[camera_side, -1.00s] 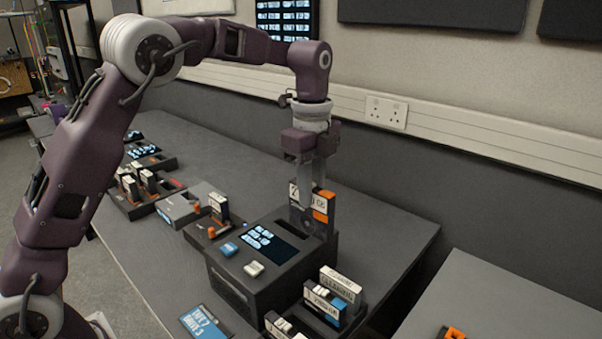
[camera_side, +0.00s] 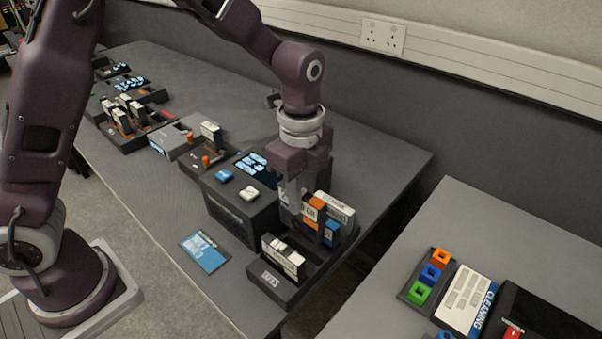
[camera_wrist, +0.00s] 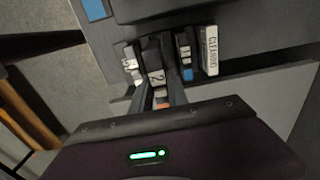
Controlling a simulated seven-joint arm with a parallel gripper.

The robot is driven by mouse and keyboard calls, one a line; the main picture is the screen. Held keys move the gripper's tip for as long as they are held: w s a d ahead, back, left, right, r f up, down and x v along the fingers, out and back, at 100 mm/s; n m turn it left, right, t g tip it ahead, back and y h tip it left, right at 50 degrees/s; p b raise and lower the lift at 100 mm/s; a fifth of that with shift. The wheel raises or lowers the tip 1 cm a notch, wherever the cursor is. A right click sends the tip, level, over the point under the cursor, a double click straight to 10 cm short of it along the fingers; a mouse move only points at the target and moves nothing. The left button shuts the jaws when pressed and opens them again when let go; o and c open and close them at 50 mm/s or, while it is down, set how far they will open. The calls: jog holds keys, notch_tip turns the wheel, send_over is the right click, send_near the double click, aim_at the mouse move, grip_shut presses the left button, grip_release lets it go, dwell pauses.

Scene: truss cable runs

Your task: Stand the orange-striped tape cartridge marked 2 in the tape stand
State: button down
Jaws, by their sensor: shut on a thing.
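The orange-striped cartridge (camera_side: 316,205) is held in my gripper (camera_side: 304,214), over or within a dark tape stand (camera_side: 277,290). In the wrist view, a mark 2 shows on the cartridge (camera_wrist: 155,72) between my shut fingers (camera_wrist: 159,92). White-labelled cartridges (camera_side: 284,255) stand at the front of the stand, and a blue-and-white cartridge (camera_side: 331,230) stands close behind mine. A white cleaning cartridge (camera_wrist: 209,50) stands to the right in the wrist view. The held cartridge's lower end is hidden, so I cannot tell whether it is seated.
A dark deck unit (camera_side: 238,215) with a lit screen and two buttons stands left of the stand. A blue card (camera_side: 205,251) lies on the bench. Other cartridge racks (camera_side: 128,120) stand further back. A second bench at right holds a coloured-block tray (camera_side: 429,276).

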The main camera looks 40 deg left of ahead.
aim_at(301, 231)
jog(key=shift+f, duration=3)
jog(key=shift+f, duration=2.15)
jog(key=c, duration=0.9)
grip_release()
jog(key=shift+r, duration=3.75)
jog(key=shift+r, duration=0.1)
